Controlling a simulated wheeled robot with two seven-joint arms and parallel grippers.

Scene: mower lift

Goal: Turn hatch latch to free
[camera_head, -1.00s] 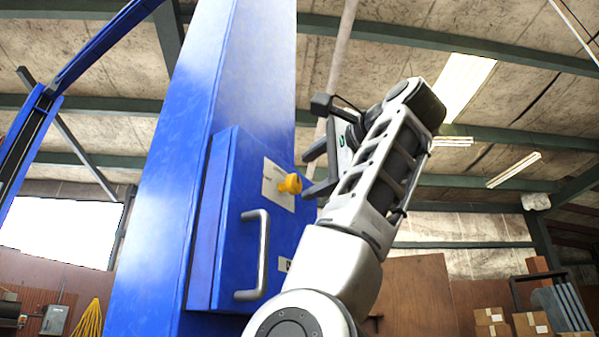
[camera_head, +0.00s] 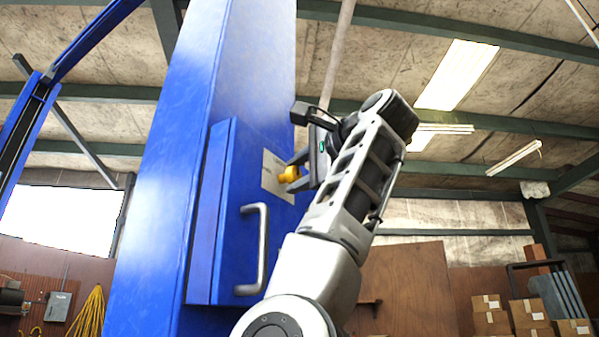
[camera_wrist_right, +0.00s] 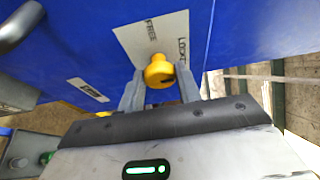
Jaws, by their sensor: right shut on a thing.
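A yellow latch knob (camera_head: 289,174) sits on a pale label plate (camera_head: 272,170) on the front of a blue hatch (camera_head: 228,230). My right gripper (camera_head: 294,174) is shut on the knob. In the right wrist view the knob (camera_wrist_right: 159,72) is between the two grey fingers, in front of the label (camera_wrist_right: 150,38) with the words FREE and LOCK. A grey bar handle (camera_head: 263,250) is on the hatch below the knob; the handle also shows at the upper left of the right wrist view (camera_wrist_right: 18,27). The hatch looks closed. My left gripper is not in view.
The hatch is on a tall blue column (camera_head: 165,180). Cardboard boxes (camera_head: 490,318) stand far off at the lower right, and a yellow cable coil (camera_head: 90,312) hangs at the lower left. Open air lies right of my arm.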

